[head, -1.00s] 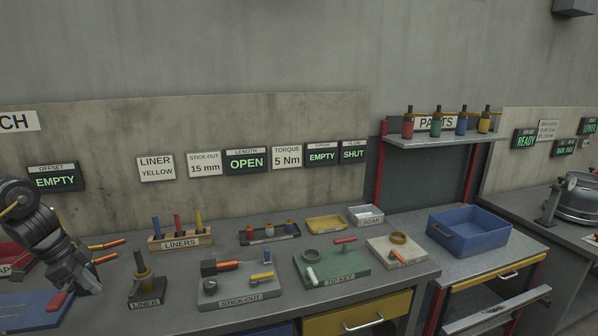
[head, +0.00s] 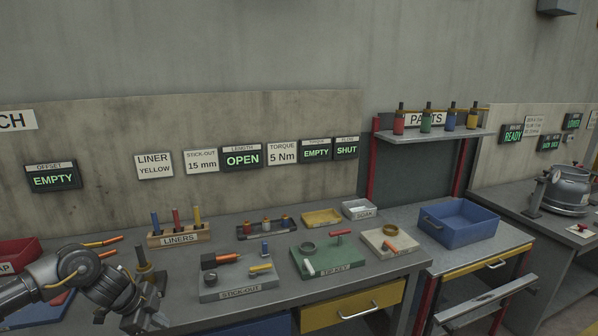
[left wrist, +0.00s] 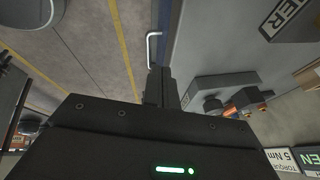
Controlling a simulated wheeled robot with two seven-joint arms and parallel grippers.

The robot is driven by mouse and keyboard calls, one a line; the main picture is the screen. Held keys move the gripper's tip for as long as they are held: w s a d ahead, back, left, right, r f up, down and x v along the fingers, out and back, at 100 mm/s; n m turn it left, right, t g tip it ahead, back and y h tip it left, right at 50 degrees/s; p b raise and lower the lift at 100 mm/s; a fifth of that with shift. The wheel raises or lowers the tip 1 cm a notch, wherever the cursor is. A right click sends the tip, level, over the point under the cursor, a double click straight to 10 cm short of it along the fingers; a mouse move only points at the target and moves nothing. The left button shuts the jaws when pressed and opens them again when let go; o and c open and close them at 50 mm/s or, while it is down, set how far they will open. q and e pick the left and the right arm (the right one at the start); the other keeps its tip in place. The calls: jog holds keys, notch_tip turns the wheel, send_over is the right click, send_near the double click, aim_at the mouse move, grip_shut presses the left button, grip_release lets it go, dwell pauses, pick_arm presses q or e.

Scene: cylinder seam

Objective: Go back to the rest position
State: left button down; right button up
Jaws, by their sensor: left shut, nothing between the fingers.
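My left gripper (head: 148,318) is low at the front edge of the grey workbench (head: 205,306), in front of the LINER stand (head: 144,262), which my arm partly covers in the head view. Its fingers are shut and empty; they also show in the left wrist view (left wrist: 163,88), pointing past the bench edge with the floor below. My left arm comes in from the lower left. My right gripper is in neither view.
The grey STICK-OUT fixture (head: 236,285) lies right of my gripper. Behind stand the wooden LINERS block (head: 180,237) and a dark tray (head: 266,231). A green fixture (head: 328,262) and a blue bin (head: 460,222) are farther right. Floor (left wrist: 75,50) is open beyond the edge.

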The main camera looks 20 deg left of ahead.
pick_arm(q)
jog(key=d+f+t, duration=0.1)
jog(key=d+f, duration=0.2)
jog(key=d, duration=0.4)
jog(key=s+d+f+n+t, duration=0.1)
jog(key=d+f, duration=0.3)
jog(key=d, duration=0.4)
jog(key=d+f+t, duration=0.2)
jog(key=d+f, duration=0.1)
jog(key=d, duration=0.4)
jog(key=s+d+f+n+g+y, duration=0.1)
jog(key=s+d+n+g, duration=0.3)
jog(key=s, duration=0.7)
jog(key=s+d+n+g+y, duration=0.1)
jog(key=s+d+n, duration=0.1)
jog(key=s+n, duration=0.6)
jog(key=s+f+m+g, duration=0.1)
jog(key=s+f, duration=0.1)
jog(key=f, duration=1.2)
jog(key=s+f+m, duration=0.1)
jog(key=s+f, duration=0.1)
jog(key=f, duration=1.2)
jog(key=s+a+f+g+b, duration=0.1)
jog(key=s+a+f, duration=0.2)
jog(key=s+f, duration=1.2)
jog(key=shift+s+a+m+g+y, duration=0.15)
jog(key=shift+s+m+g+y, duration=0.15)
